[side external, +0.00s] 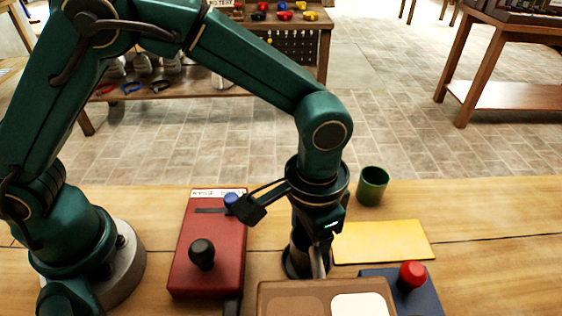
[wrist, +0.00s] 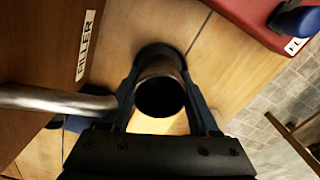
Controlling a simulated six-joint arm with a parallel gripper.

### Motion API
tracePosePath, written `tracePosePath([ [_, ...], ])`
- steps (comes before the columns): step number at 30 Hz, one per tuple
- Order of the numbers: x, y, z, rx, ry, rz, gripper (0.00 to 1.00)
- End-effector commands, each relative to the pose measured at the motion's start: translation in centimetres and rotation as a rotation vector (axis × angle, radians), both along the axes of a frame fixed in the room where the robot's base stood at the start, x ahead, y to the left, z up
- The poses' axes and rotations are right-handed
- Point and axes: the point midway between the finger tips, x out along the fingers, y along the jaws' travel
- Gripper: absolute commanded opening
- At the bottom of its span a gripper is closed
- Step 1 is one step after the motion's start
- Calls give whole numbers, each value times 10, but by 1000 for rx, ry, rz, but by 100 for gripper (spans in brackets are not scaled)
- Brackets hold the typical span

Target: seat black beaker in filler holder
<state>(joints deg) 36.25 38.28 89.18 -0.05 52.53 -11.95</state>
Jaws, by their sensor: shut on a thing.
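The black beaker (wrist: 160,97) is between the two fingers of my gripper (wrist: 160,82), which is shut on it, with its dark open mouth facing the wrist camera. A dark round holder (wrist: 155,50) shows just beyond the beaker in the wrist view. In the side view my gripper (side external: 312,248) points down over the same dark holder (side external: 289,268), and mostly hides the beaker. I cannot tell whether the beaker's base is inside the holder or just above it. The filler (wrist: 84,45), a brown body with a FILLER label, has a metal spout (wrist: 50,99) beside the beaker.
A red box (side external: 205,270) with black and blue knobs stands left of my gripper. A green beaker (side external: 372,186) stands behind a yellow mat (side external: 385,242) on the right. A dark blue box (side external: 418,292) with a red knob is at front right. The wooden table (side external: 490,215) is clear at far right.

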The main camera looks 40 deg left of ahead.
Motion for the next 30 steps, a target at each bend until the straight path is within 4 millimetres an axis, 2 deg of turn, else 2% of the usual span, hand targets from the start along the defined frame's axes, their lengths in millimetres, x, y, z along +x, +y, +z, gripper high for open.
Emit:
tracePosePath([
  [14, 0, 0, -9, 0, 0, 0, 0],
  [15, 0, 0, -10, 0, 0, 0, 65],
  [16, 0, 0, -10, 0, -1, 0, 74],
  [26, 0, 0, -9, 0, 0, 0, 74],
  [30, 1, -1, -1, -3, -3, 0, 74],
])
